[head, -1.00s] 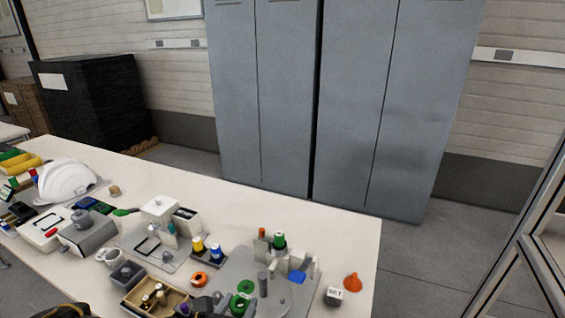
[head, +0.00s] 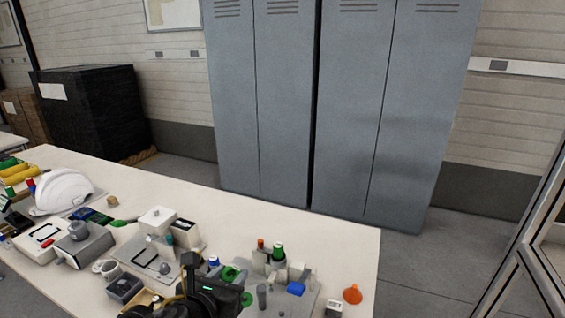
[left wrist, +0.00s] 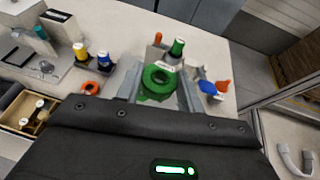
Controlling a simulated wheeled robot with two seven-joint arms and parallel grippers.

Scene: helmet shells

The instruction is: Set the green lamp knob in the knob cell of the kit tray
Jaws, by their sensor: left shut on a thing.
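My left gripper (left wrist: 158,88) shows in the left wrist view with its grey fingers on either side of a green round piece with a hole (left wrist: 158,76), which looks like the green lamp knob. It is shut on this piece. In the head view the dark gripper body covers much of that area, and green parts show beside it (head: 246,298). I cannot tell how far the piece is from the surface below. A grey tray with a black-outlined square (head: 150,262) lies left of the gripper; I cannot tell whether it is the kit tray. My right gripper is not in view.
A green-capped bottle (left wrist: 177,48) and an orange-capped one stand just beyond the gripper. A blue piece (head: 296,289) and an orange funnel (head: 352,294) are to the right. The table's back right is clear.

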